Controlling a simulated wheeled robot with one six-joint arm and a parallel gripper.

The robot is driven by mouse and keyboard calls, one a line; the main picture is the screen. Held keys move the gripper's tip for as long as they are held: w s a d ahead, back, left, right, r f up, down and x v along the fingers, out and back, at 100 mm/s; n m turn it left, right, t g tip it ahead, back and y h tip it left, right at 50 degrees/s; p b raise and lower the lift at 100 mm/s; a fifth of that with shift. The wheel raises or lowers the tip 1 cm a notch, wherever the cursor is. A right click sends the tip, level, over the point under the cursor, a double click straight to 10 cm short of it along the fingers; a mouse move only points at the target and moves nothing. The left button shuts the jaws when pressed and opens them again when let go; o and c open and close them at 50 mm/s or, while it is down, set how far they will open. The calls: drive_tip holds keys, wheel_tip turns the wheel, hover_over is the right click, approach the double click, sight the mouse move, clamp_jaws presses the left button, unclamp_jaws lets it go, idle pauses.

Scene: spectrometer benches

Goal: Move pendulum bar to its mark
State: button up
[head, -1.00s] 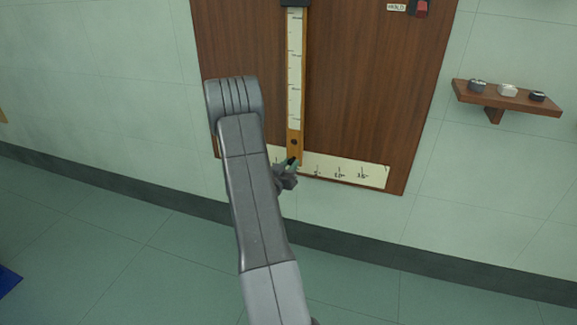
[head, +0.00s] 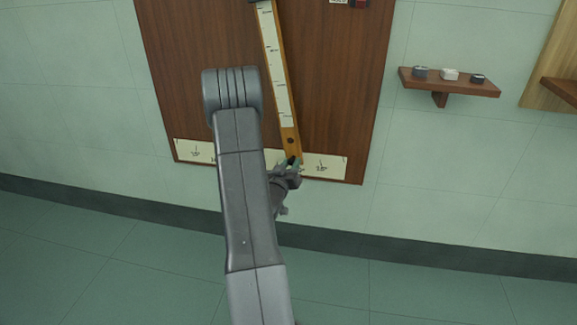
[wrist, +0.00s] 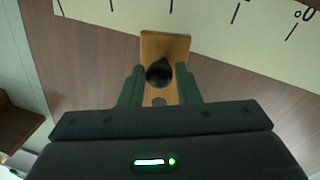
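The pendulum bar (head: 276,72) hangs on the brown wall board, tilted with its lower end to the right. It is wooden with a pale graduated strip. A cream angle scale (head: 335,167) runs across the board's bottom. That tick's label is out of view. My gripper (head: 293,163) is at the bar's lower end; its green fingers (wrist: 158,80) close on both sides of the knob.
A small wooden shelf (head: 450,84) with small items is on the wall at right. My arm hides part of the board and scale. The floor in front is clear.

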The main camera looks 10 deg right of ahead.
drive_tip(key=shift+o, duration=1.4)
drive_tip(key=p+v, duration=0.2)
drive_tip(key=v, duration=1.1)
drive_tip(key=shift+s+a, duration=0.2)
drive_tip(key=shift+s, duration=0.15)
drive_tip(key=b+x, duration=0.2)
drive_tip(key=x, duration=1.1)
drive_tip(key=shift+w+d+f, duration=0.1)
drive_tip(key=shift+w+d, duration=0.05)
drive_tip(key=shift+w, duration=0.3)
drive_tip(key=shift+a, duration=0.3)
